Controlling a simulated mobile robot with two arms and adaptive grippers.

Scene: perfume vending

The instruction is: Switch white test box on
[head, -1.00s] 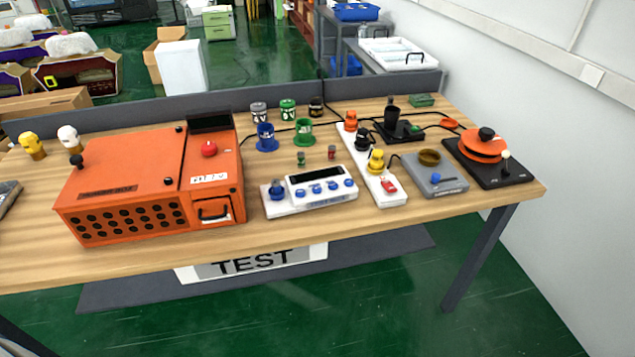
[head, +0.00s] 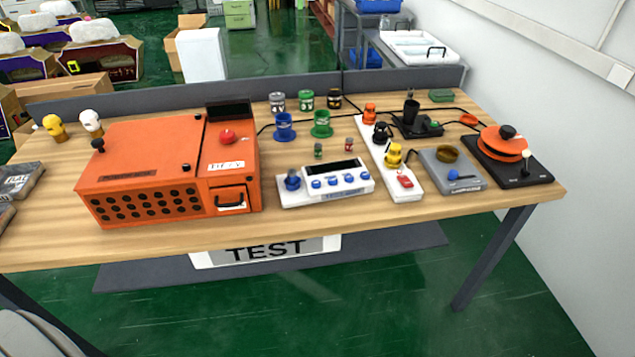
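A white panel marked TEST (head: 265,250) shows below the table's front edge, partly hidden by the tabletop. The display looks dark. Neither of my grippers is in view.
The wooden table (head: 150,240) holds a large orange machine (head: 140,165) at left. A white strip with coloured plugs (head: 405,189), a grey box (head: 470,182) and a black-and-orange device (head: 520,178) stand at right. The front strip of tabletop is clear.

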